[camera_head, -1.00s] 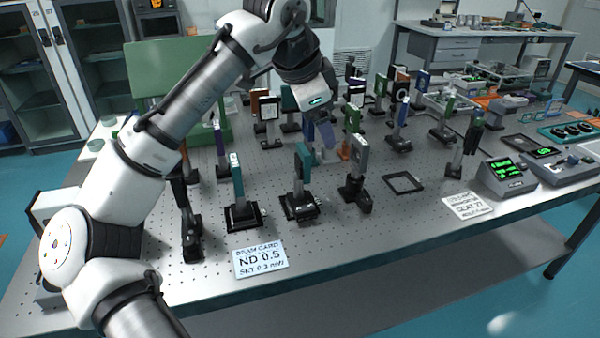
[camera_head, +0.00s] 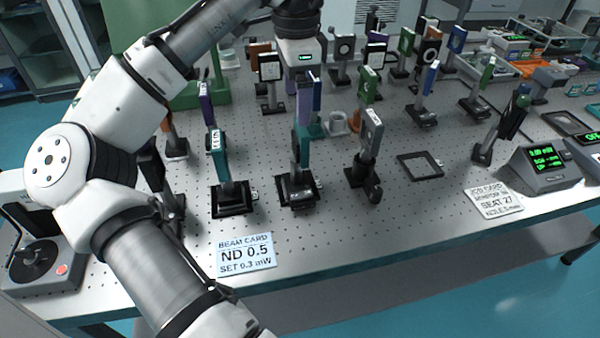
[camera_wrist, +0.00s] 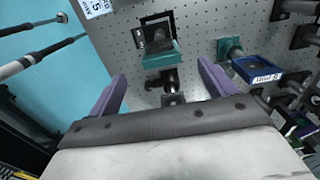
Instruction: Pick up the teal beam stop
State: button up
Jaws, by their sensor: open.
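The teal beam stop (camera_head: 301,150) is an upright teal plate on a post with a black base, on the perforated table's front middle. In the wrist view the teal beam stop (camera_wrist: 162,56) shows from above, ahead of and between the fingertips, with its black base beyond it. My gripper (camera_head: 304,82) is above it in the head view, its fingers partly hidden. In the wrist view my gripper (camera_wrist: 160,72) has its two purple fingers spread wide with nothing held. I cannot tell the exact height gap.
A blue-teal plate (camera_head: 217,150) stands to the left, and a grey mount (camera_head: 370,130) to the right. A blue plate (camera_wrist: 258,70) is close to the right finger. The ND 0.5 card (camera_head: 247,254) lies in front. Several other mounts stand behind.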

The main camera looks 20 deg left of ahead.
aim_at(297, 142)
notch_tip(297, 142, down, 11)
jog(key=shift+f+p, duration=0.1)
jog(key=shift+p, duration=0.35)
jog(key=shift+c, duration=0.2)
grip_shut()
dwell(0.4)
